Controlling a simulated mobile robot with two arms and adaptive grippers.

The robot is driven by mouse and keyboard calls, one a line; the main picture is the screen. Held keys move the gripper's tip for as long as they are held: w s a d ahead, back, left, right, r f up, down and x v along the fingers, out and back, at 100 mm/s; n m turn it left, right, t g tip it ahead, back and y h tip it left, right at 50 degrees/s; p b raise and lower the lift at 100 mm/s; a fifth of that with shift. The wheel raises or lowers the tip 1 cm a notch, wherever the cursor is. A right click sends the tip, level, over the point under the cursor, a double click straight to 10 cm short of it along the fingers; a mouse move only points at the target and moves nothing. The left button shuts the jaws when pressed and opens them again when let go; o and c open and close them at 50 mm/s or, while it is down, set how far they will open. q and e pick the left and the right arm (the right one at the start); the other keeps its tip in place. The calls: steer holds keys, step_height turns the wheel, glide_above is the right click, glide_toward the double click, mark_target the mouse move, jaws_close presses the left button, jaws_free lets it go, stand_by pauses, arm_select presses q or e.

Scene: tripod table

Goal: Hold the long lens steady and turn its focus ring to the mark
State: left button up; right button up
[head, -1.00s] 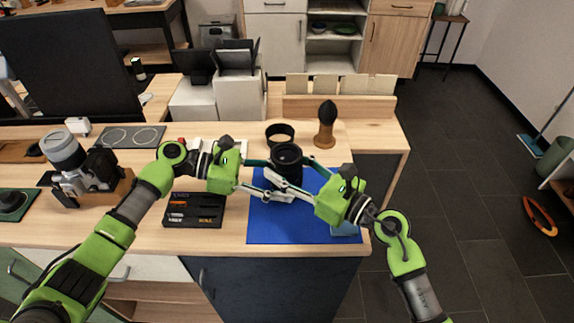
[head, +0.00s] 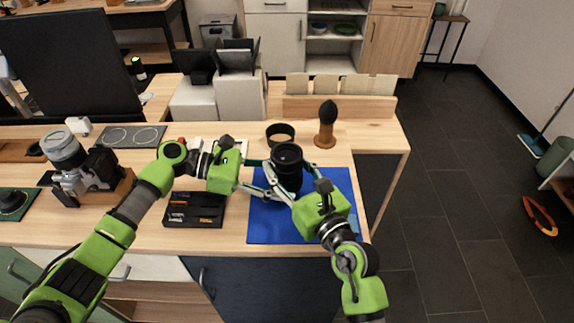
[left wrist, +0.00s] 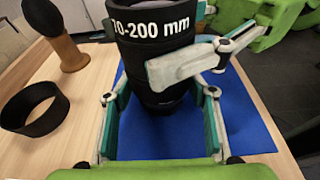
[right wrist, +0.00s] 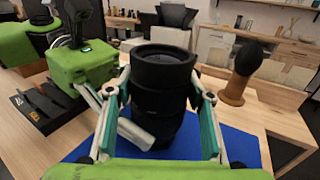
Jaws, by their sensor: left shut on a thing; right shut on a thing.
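The black long lens (head: 287,156) stands upright on the blue mat (head: 270,225), and white "70-200 mm" lettering shows on it in the left wrist view (left wrist: 152,27). My left gripper (head: 281,183) is shut around the lower part of the barrel, one finger on each side (left wrist: 160,118). My right gripper (head: 287,172) is shut around the barrel higher up, coming from the front right. Its fingers flank the lens in the right wrist view (right wrist: 162,100). I cannot make out the focus mark.
A black ring (head: 280,134) and a wooden-handled brush (head: 326,125) stand behind the lens. A black tool tray (head: 194,210) lies to the left of the mat. A camera (head: 83,168) sits farther left. The wood at the right rear is clear.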

steer(key=o, duration=1.1)
steer(key=v, duration=1.2)
